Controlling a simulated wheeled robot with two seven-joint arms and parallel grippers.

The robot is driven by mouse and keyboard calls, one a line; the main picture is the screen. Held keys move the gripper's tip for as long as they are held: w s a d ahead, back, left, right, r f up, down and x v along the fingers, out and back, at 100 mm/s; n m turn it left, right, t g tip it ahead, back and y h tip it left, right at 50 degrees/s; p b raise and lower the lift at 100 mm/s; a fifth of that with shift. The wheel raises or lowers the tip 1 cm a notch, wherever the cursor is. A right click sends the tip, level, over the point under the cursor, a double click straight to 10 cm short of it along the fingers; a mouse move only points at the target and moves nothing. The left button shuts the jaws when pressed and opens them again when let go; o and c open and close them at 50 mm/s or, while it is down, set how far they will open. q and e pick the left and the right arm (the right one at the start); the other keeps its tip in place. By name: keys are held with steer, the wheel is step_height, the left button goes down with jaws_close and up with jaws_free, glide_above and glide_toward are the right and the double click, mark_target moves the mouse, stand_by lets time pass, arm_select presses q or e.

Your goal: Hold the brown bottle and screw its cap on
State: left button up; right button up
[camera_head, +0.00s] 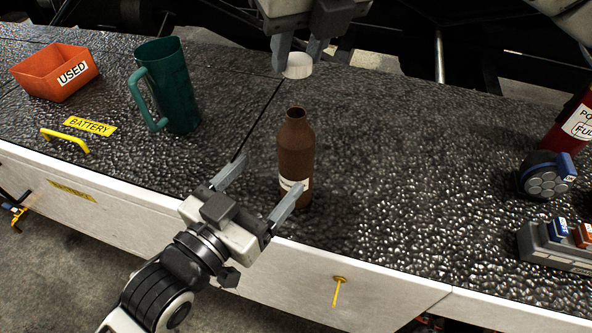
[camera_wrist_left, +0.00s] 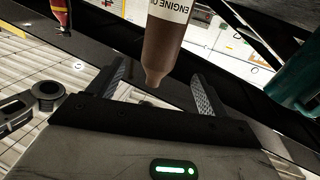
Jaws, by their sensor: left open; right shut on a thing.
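The brown bottle (camera_head: 297,150) stands upright and uncapped on the dark textured counter, near its front edge. In the left wrist view the bottle (camera_wrist_left: 168,48) shows upside down with an "ENGINE OIL" label, between the fingers. My left gripper (camera_head: 262,187) is open, with one finger to the left of the bottle and one in front of its lower part. I cannot tell whether either finger touches it. My right gripper (camera_head: 295,62) is shut on the white cap (camera_head: 298,66), holding it above the bottle's mouth with a clear gap.
A green jug (camera_head: 170,88) and an orange "USED" bin (camera_head: 57,72) stand at the left. A yellow handle (camera_head: 65,138) is near the front edge. At the right are a red container (camera_head: 572,125), a round grey device (camera_head: 546,178) and a switch box (camera_head: 556,245). The counter right of the bottle is clear.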

arm_select(q)
steer(key=x, duration=0.9)
steer(key=shift+w+d, duration=0.1)
steer(key=shift+w, duration=0.05)
steer(key=c, duration=1.5)
arm_select(e)
steer(key=shift+f, duration=0.1)
glide_above(295, 112)
steer(key=shift+s+d+f, duration=0.1)
steer(key=shift+s+f, duration=0.1)
steer(key=shift+f, duration=1)
steer(key=shift+s+d+f, duration=0.1)
steer(key=shift+s+f, duration=0.1)
steer(key=shift+f, duration=1)
steer(key=shift+f, duration=0.85)
steer(key=shift+f, duration=0.6)
